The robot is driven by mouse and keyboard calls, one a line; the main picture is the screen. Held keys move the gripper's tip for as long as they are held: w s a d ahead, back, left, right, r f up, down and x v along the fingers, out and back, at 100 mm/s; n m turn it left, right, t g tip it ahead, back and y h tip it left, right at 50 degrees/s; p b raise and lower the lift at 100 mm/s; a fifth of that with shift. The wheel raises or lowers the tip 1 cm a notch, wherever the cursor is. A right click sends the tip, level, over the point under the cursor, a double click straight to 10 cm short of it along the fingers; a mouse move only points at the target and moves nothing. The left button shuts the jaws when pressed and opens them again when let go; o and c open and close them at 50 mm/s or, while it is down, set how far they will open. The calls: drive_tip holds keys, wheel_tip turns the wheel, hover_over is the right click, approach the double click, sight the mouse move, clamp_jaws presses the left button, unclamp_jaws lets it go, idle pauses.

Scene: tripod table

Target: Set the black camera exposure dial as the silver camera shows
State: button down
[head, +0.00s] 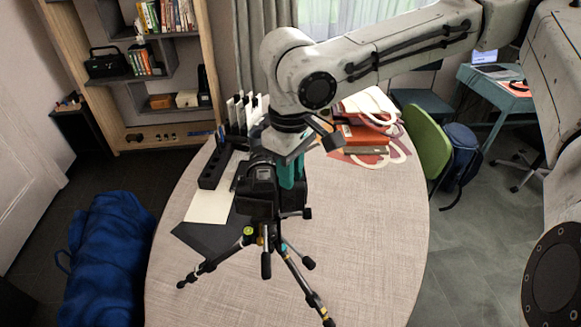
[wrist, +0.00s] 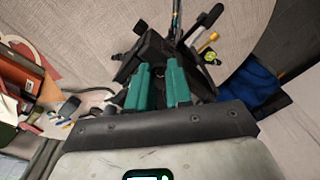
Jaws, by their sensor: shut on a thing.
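The black camera (head: 262,183) stands upright on a tripod (head: 290,262) on the table. My gripper (head: 287,183) comes down on its right side, with teal fingers at the camera's top. In the wrist view the two teal fingertips (wrist: 162,68) sit close together over the body of the black camera (wrist: 148,50). They are shut on a small dark part there, which looks like the exposure dial. The dial's marks are hidden by the fingers and too small to read. I cannot make out the silver camera in either view.
The table (head: 350,250) is bare at the front right. Behind the camera are a black organizer (head: 212,168), upright white cards and a pile of books (head: 362,136). A dark sheet (head: 210,238) and a pale sheet (head: 208,206) lie left. A green chair (head: 427,140) stands right.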

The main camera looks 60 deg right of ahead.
drive_tip(key=n+p, duration=0.2)
drive_tip(key=n, duration=0.1)
drive_tip(key=shift+r+n, duration=0.1)
drive_tip(key=shift+n, duration=0.2)
drive_tip(key=shift+n+p, duration=0.45)
drive_tip(key=shift+n, duration=1.05)
drive_tip(key=c, duration=1.3)
unclamp_jaws()
wheel_tip(320, 180, up, 11)
drive_tip(key=shift+f, duration=0.2)
